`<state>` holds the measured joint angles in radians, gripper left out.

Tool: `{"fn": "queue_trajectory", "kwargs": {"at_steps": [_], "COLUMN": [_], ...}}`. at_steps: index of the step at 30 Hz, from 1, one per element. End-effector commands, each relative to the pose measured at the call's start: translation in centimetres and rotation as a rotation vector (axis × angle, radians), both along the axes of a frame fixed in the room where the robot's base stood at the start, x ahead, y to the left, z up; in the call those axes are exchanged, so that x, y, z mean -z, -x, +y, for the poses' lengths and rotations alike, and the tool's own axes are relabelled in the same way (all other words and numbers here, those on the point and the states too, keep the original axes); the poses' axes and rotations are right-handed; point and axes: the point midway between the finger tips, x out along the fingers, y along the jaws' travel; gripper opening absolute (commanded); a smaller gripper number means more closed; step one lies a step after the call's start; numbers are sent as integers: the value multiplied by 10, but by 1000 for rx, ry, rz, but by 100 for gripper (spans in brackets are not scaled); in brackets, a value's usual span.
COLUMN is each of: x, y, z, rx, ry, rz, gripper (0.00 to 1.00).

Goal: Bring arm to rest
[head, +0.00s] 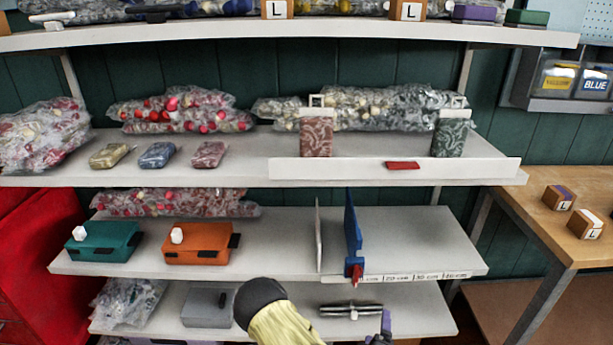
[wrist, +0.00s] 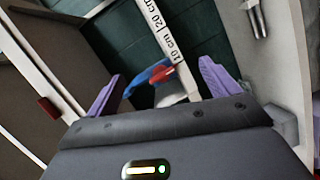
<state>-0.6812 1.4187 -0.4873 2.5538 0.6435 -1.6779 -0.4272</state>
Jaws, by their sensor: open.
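My gripper (wrist: 160,88) is open, its two purple fingers spread apart with nothing held between them. In the head view, my arm in a yellow sleeve reaches in at the bottom centre. A purple part of my gripper (head: 384,325) shows at the bottom edge, in front of the lowest shelf; the rest is cut off. A blue upright panel with a red tip (head: 352,240) stands on the shelf above. In the wrist view, a blue and red piece (wrist: 150,76) appears beyond the fingers, by the ruler strip (wrist: 160,30); I cannot tell its exact distance.
A teal case (head: 105,240) and an orange case (head: 198,244) lie on the lower middle shelf, left of a thin white panel (head: 318,235). A grey case (head: 205,308) and a metal bar part (head: 350,310) lie on the lowest shelf. A wooden table (head: 570,225) stands at right.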

Motion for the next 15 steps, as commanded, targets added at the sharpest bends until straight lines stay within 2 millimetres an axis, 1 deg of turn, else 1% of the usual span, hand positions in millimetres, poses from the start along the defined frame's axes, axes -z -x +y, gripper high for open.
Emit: {"fn": "queue_trajectory", "kwargs": {"at_steps": [2, 6, 11, 15], "x": [1, 6, 7, 2], "y": [-2, -2, 1, 4], "z": [-8, -14, -12, -3], "rx": [95, 235, 362, 448], "ry": [-114, -300, -500, -663], "rz": [37, 116, 208, 292], "gripper": [87, 87, 87, 87]}}
